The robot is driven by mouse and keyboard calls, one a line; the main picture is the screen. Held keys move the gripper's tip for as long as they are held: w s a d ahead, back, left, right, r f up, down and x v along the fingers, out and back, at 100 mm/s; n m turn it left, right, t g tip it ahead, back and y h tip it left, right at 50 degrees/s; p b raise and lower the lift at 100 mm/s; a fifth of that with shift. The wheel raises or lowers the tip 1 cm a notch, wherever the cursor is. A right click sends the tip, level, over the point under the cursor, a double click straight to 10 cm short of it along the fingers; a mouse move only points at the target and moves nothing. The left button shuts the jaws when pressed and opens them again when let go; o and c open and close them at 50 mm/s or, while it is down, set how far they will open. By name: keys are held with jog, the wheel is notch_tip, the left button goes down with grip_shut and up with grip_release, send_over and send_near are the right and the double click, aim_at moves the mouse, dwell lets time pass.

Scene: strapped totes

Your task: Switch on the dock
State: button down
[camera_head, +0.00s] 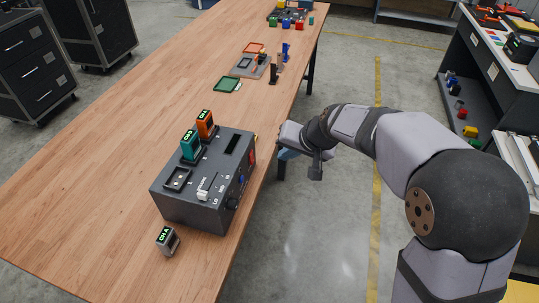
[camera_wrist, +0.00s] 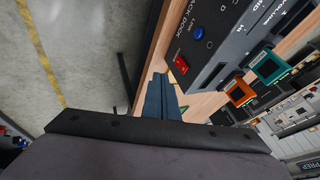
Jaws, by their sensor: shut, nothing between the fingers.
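The dock (camera_head: 205,178) is a dark grey box on the wooden table. An orange module (camera_head: 205,125) and a teal module (camera_head: 190,146) stand in it. An empty slot (camera_head: 177,179) and a pale slider (camera_head: 206,187) show on its top. In the wrist view the dock's side (camera_wrist: 215,40) carries a red switch (camera_wrist: 181,65) and a round blue button (camera_wrist: 198,33). I cannot tell the switch's position. My gripper (camera_head: 284,154) is shut and empty, just right of the dock beyond the table edge. Its blue-grey fingers (camera_wrist: 161,98) point towards the red switch, apparently apart from it.
A grey module (camera_head: 167,241) with a green display lies on the table in front of the dock. Green and red trays (camera_head: 227,84) and small blocks are farther back. The table's right edge (camera_head: 262,185) runs beside my gripper. The table left of the dock is clear.

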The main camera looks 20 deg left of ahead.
aim_at(252, 157)
jog(key=w+a+f+p, duration=0.3)
jog(key=a+f+p, duration=0.1)
jog(key=a+f, duration=0.4)
jog(key=shift+w+a+f+p, duration=0.25)
jog(key=shift+a+f+p, duration=0.05)
jog(key=shift+p, duration=0.1)
dwell(0.5)
jog(key=shift+a+f+b, duration=0.1)
jog(key=shift+a+b, duration=0.1)
jog(key=shift+b, duration=0.1)
dwell(0.4)
